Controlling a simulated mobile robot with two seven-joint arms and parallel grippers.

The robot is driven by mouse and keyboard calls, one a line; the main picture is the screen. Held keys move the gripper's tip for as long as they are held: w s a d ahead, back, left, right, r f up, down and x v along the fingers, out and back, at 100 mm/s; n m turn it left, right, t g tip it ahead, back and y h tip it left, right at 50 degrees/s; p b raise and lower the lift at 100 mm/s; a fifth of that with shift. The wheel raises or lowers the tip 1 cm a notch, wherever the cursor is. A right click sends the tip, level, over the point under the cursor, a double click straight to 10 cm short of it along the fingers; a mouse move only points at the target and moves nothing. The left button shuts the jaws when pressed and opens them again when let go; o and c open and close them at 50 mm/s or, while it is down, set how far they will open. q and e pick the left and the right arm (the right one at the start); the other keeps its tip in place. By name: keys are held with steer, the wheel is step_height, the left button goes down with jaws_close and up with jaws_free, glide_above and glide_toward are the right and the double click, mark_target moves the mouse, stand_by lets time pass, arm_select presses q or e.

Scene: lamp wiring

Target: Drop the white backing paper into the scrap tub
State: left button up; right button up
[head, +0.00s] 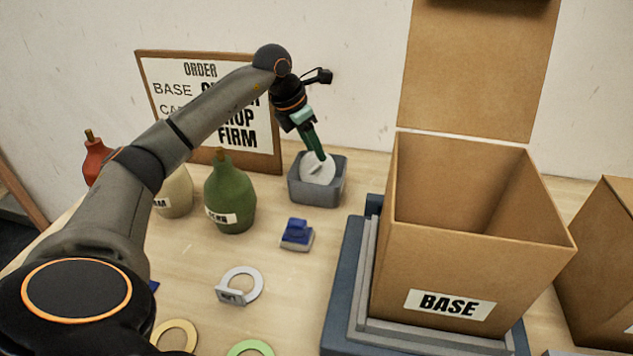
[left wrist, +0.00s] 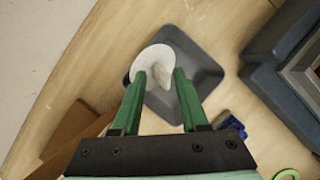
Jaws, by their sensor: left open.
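A white round piece of backing paper (head: 318,168) is at the small grey scrap tub (head: 317,191), tilted, its upper part level with or above the far rim. In the left wrist view the paper (left wrist: 152,60) overlaps the upper left part of the tub (left wrist: 207,78); I cannot tell whether it rests inside or is still falling. My left gripper (head: 318,155) points down over the tub. Its green fingers (left wrist: 160,73) are apart, with the paper beyond their tips. My right gripper is in neither view.
A large open cardboard box (head: 420,255) marked BASE stands on a blue-grey stand to the right. Green (head: 230,195) and cream (head: 175,193) bottles stand left of the tub. A blue and grey block (head: 297,235) and a white ring (head: 243,284) lie in front.

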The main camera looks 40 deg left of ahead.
arm_select(q)
steer(key=p+v, duration=0.1)
steer(key=v, duration=1)
steer(key=shift+s+r, duration=0.25)
steer(key=shift+r, duration=0.1)
steer(key=shift+s+a, duration=0.1)
